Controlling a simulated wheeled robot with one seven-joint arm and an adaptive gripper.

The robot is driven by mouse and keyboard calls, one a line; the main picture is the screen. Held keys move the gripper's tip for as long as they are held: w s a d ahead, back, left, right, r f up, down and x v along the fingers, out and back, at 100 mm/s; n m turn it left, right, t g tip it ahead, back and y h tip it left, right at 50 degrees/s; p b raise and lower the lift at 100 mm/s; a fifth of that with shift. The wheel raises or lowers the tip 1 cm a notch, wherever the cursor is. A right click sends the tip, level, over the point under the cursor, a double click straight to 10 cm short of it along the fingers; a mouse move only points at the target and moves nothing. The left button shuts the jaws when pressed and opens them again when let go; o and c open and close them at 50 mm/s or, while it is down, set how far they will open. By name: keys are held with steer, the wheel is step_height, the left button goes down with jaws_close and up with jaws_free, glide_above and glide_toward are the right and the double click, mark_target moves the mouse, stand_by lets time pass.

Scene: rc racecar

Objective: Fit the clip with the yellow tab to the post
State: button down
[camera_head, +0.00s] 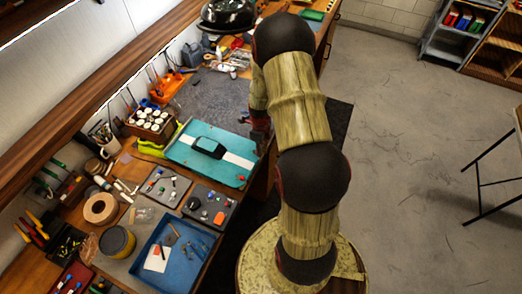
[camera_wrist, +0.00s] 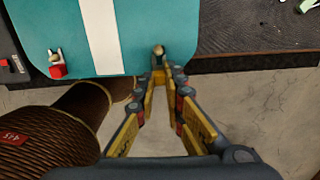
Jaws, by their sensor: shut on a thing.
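In the wrist view, my gripper (camera_wrist: 160,80) is shut on the clip with the yellow tab (camera_wrist: 158,74), at the near edge of the teal board. A small pale, rounded post top (camera_wrist: 158,49) shows just beyond the fingertips. The clip is mostly hidden between the fingers, and I cannot tell whether it is around the post or only beside it. A clip with a red tab (camera_wrist: 57,70) is at another post on the left of the board. In the head view, the arm hides most of my gripper.
The teal board (camera_head: 187,151) has a white stripe and a dark car-shaped piece (camera_head: 209,147). Grey trays (camera_head: 167,187) with small parts and a blue tray (camera_head: 150,262) lie nearby on the crowded bench. Floor (camera_head: 420,150) is open to the right.

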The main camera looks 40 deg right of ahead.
steer(key=shift+w+a, duration=0.3)
steer(key=shift+w, duration=0.5)
stand_by(0.5)
steer(key=c, duration=1.8)
jaws_free()
step_height(320, 180, up, 12)
